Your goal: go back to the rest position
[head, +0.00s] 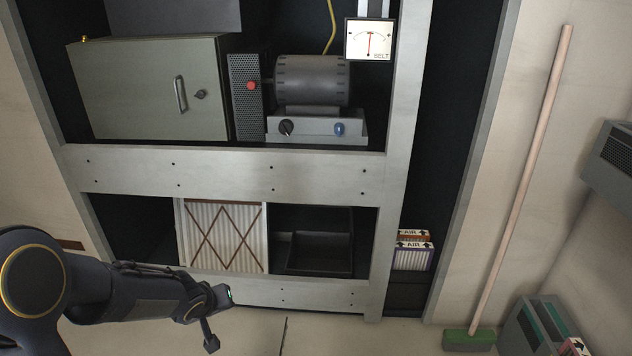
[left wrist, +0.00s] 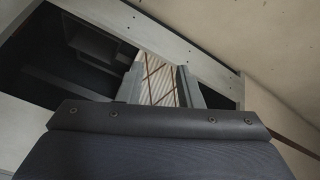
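My left arm comes in from the lower left of the head view. Its gripper (head: 216,316) is in front of the rack's bottom rail, low and left of centre. In the left wrist view the two fingers of this gripper (left wrist: 160,86) stand apart with nothing held between them. Beyond the gap shows the pleated white filter (left wrist: 161,80) with brown crossed bands. In the head view this filter (head: 222,238) stands upright in the lower bay of the rack. My right gripper is in neither view.
The grey rack (head: 225,172) fills the centre. It holds a metal cabinet (head: 147,90), a motor unit (head: 312,82), a dial meter (head: 369,42) and a dark open box (head: 320,252). Boxes marked AIR (head: 412,255) stand right. A broom (head: 521,185) leans against the wall.

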